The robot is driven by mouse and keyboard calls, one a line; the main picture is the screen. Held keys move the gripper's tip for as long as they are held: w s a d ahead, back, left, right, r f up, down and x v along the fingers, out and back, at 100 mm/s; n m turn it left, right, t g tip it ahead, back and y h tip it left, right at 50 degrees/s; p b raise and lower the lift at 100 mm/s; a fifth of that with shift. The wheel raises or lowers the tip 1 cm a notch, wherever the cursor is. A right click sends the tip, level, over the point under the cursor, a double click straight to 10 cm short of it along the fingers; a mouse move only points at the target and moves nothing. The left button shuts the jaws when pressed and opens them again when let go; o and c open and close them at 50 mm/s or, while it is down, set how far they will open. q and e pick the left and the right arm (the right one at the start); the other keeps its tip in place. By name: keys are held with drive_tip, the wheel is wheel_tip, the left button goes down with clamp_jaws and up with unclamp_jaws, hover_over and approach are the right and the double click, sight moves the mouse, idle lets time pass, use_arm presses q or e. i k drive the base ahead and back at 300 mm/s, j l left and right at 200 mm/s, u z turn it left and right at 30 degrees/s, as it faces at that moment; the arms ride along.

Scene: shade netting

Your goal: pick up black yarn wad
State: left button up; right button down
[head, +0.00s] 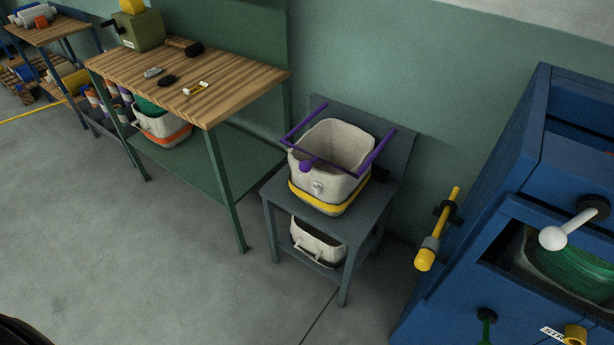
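A small flat black clump (168,81), which looks like the black yarn wad, lies on the wooden top of a green-legged workbench (225,95). A small grey item (153,72) lies just left of it, and a white and yellow item (198,87) lies to its right. A larger dark object (185,46) lies behind it near the wall; I cannot tell what it is. The clump lies apart from these items, with bare wood around it. Neither of my grippers is in view.
A white bin with a yellow band and purple handle (331,150) stands on a grey stand (362,203), right of the workbench. A blue machine (480,190) with protruding handles fills the right side. The grey floor (150,250) before the workbench is clear.

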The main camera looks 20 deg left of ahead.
sight(164, 82)
drive_tip(key=u, duration=1.3)
drive_tip(key=i+j+z, duration=0.2)
drive_tip(key=i, duration=0.25)
drive_tip(key=i+z, duration=0.15)
drive_tip(key=i, duration=0.3)
drive_tip(key=i+j+z, duration=0.2)
drive_tip(key=i, duration=0.25)
drive_tip(key=j, duration=0.05)
